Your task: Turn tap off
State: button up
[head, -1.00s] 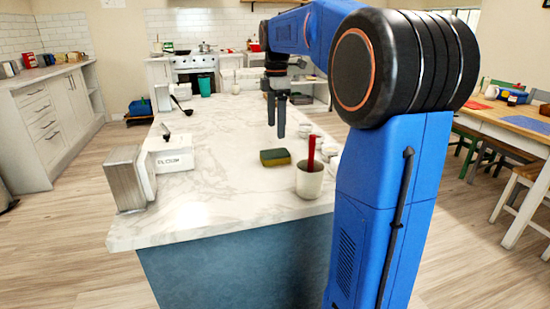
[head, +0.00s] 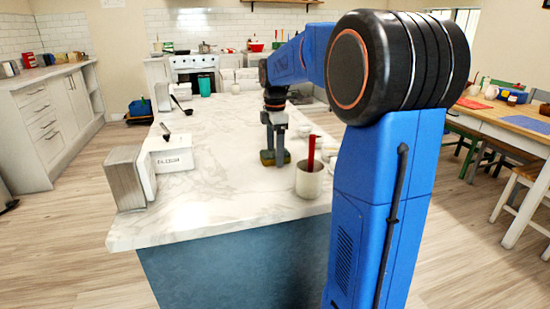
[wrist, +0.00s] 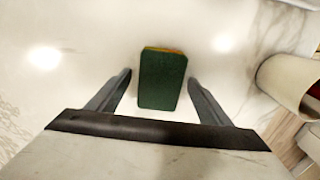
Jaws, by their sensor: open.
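I cannot make out a tap in either view. My gripper (head: 276,163) is open and points down over the marble island counter. A sponge (head: 265,158), green on one face with a yellowish edge, lies at the fingertips and is partly hidden by them in the head view. In the wrist view the sponge (wrist: 163,82) shows its dark green face between the two spread fingers (wrist: 159,77), with a gap on each side.
A white cup (head: 310,182) with a red-handled item stands right of the gripper; small white dishes are behind it. A white box (head: 172,159) and a metallic block (head: 124,178) stand at the counter's left edge. The counter's middle is clear.

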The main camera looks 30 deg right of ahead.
jog(key=c, duration=1.2)
